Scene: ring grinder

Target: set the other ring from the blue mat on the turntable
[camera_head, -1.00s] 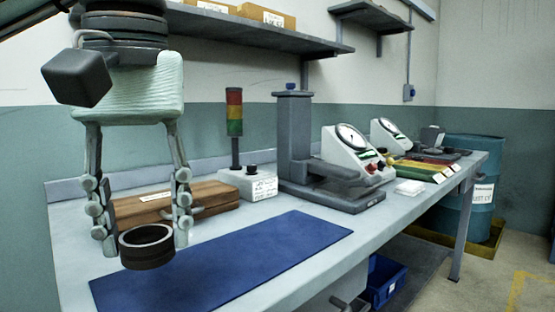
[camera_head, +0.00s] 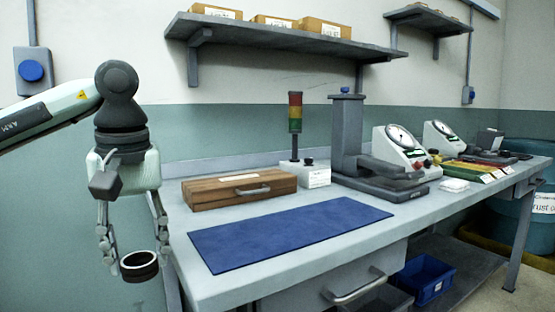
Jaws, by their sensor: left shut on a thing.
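A dark ring (camera_head: 139,273) with a pale inner rim sits between the fingertips of my left gripper (camera_head: 137,263), which is shut on it. The gripper points down, and the ring is in front of the bench's left end, clear of the blue mat (camera_head: 290,233). The mat lies flat on the bench and is bare. No turntable that I can make out is in view. My right gripper is not in view.
The bench (camera_head: 345,250) carries a wooden case (camera_head: 238,190), a signal light (camera_head: 295,115), a grey column stand (camera_head: 347,135) and dial gauges (camera_head: 399,145). A shelf (camera_head: 285,36) hangs above. A drawer handle (camera_head: 355,288) juts from the bench front.

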